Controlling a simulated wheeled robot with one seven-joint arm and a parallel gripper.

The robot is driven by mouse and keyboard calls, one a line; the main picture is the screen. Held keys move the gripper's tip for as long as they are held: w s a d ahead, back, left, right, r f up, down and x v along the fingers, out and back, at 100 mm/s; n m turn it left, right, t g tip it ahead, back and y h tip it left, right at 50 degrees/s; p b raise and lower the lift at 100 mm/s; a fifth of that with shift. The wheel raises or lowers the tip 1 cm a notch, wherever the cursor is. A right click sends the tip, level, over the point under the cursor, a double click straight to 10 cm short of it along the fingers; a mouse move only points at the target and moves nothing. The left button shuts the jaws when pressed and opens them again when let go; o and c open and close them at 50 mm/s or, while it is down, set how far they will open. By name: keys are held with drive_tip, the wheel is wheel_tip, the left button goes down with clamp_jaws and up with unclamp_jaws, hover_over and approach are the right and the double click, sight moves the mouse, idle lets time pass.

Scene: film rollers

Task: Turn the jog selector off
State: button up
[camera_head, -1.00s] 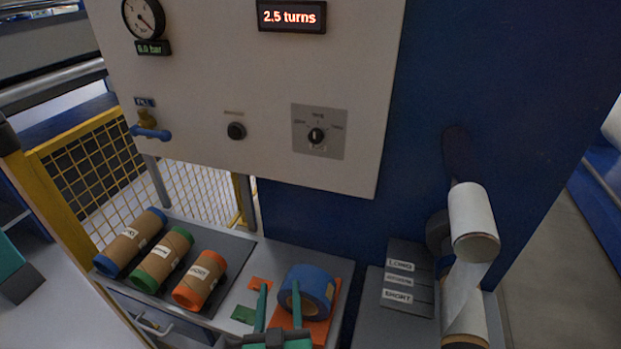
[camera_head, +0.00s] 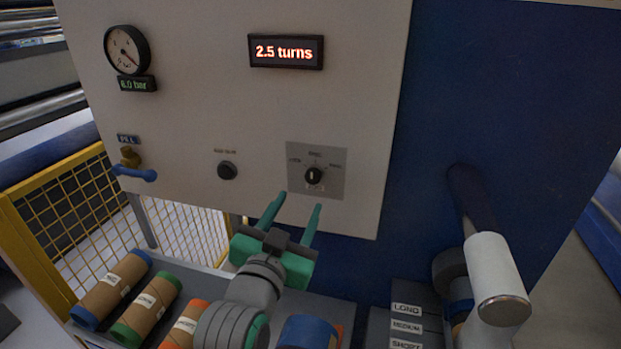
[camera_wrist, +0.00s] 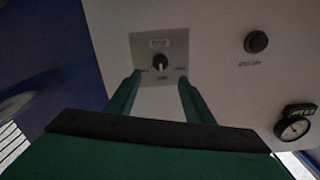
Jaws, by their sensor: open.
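The jog selector (camera_head: 313,175) is a small black rotary knob on a grey square plate (camera_head: 330,190), set in the light panel. Its pointer looks roughly upright; the labels around it are too small to read surely. My gripper (camera_head: 296,201), with green fingers, is open and empty just below the plate, pointing up toward it. In the wrist view, the selector (camera_wrist: 160,62) shows ahead between and beyond the two open fingers (camera_wrist: 155,90), apart from them.
A black round button (camera_head: 227,170) is left of the selector. A blue-handled valve (camera_head: 134,172) and gauge (camera_head: 127,49) are farther left. A display (camera_head: 286,51) above reads 2.5 turns. Cardboard rolls (camera_head: 147,306) lie below; a white roller (camera_head: 494,275) stands right.

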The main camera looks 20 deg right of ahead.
sight(312, 178)
drive_tip(key=x, duration=1)
drive_tip(key=shift+w+d, duration=0.15)
drive_tip(key=shift+w, duration=0.15)
drive_tip(key=c, duration=1.1)
